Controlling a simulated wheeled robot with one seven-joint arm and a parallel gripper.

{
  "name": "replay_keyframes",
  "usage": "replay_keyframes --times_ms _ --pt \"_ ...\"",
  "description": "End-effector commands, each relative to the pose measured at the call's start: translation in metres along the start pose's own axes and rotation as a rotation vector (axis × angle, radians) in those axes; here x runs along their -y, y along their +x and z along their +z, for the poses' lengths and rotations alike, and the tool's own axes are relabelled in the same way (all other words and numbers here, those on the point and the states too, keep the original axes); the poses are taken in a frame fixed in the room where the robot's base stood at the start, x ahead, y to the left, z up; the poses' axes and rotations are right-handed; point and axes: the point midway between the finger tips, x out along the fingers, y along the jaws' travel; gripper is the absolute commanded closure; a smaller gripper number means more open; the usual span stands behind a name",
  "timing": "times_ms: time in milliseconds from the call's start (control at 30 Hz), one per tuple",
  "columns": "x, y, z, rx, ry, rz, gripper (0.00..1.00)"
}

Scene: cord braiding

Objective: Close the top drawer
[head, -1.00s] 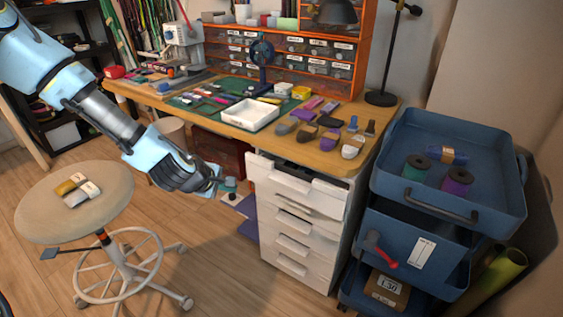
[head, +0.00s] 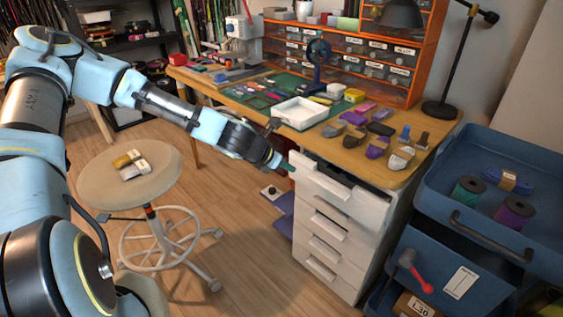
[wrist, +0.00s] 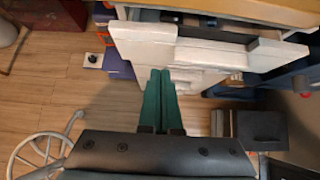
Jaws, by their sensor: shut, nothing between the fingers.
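The white drawer unit stands under the right end of the wooden desk. Its top drawer (head: 327,187) is pulled out a little, with a dark gap showing above its front. The drawer also shows in the wrist view (wrist: 143,45), where its open inside lies just below the desk edge. My gripper (head: 287,166) is at the upper left of the drawer front in the head view. In the wrist view my gripper's green fingers (wrist: 160,78) are together and empty, pointing at the drawer front. I cannot tell whether they touch it.
A round stool (head: 130,174) stands at the left. A blue trolley (head: 475,215) stands close to the right of the drawer unit. The desk (head: 385,178) carries a white tray (head: 300,113) and several cord bundles.

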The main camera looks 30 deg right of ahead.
Motion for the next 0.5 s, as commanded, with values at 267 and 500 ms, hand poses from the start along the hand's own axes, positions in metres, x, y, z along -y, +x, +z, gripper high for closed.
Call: replay_keyframes --times_ms 267,500 --pt "0.001 0.043 0.016 0.000 0.002 0.000 1.00" --pt "0.000 0.056 0.027 -0.001 0.002 0.000 1.00"
